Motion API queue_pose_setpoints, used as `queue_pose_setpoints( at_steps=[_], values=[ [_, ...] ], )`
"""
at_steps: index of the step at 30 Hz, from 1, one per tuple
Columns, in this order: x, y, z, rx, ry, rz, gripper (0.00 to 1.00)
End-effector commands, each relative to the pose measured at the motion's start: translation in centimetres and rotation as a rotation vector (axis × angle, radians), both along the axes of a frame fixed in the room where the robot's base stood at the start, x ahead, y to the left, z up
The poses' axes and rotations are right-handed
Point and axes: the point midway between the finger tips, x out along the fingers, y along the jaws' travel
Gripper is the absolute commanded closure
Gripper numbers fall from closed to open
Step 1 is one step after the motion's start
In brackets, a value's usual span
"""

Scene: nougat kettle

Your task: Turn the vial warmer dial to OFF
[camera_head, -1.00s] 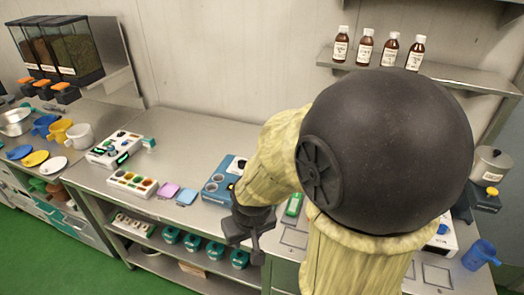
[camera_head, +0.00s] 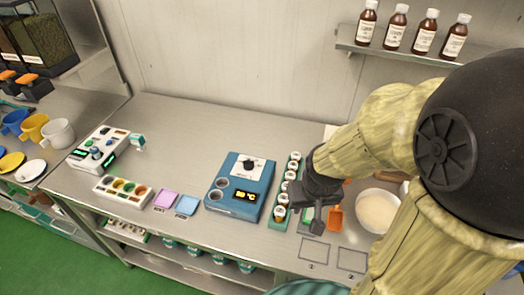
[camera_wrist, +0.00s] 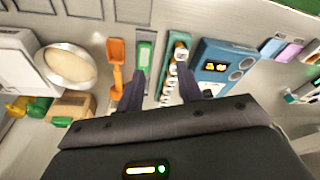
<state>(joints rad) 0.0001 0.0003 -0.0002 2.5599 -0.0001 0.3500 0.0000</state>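My gripper (camera_head: 305,215) is right of the warmer in the head view, above the vial rack and green item, apart from the dial. In the wrist view my gripper (camera_wrist: 160,88) has its fingers spread with nothing held.
A rack of capped vials (camera_head: 282,198) stands right beside the warmer. An orange scoop (camera_head: 336,218) and a bowl (camera_head: 377,211) lie further right. Pink (camera_head: 166,199) and blue (camera_head: 187,205) pads and a tray of coloured cups (camera_head: 122,191) are left. The counter behind is clear.

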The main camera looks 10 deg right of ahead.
Motion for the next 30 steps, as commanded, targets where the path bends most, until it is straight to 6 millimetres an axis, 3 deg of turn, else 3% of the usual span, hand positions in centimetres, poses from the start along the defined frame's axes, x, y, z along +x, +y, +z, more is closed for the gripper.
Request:
queue_pose_setpoints(
  at_steps=[10, 11, 14, 17, 20, 30],
  values=[
    [0.0, 0.0, 0.0, 0.000, 0.000, 0.000, 0.64],
    [0.0, 0.0, 0.0, 0.000, 0.000, 0.000, 0.62],
    [0.2, 0.0, 0.1, 0.001, 0.001, 0.000, 0.43],
    [1.4, 0.2, 0.4, 0.002, 0.005, 0.000, 0.43],
    [3.8, 0.5, 0.9, 0.005, 0.019, -0.003, 0.43],
    [15.5, 3.8, 2.8, 0.016, 0.097, -0.007, 0.43]
  ],
)
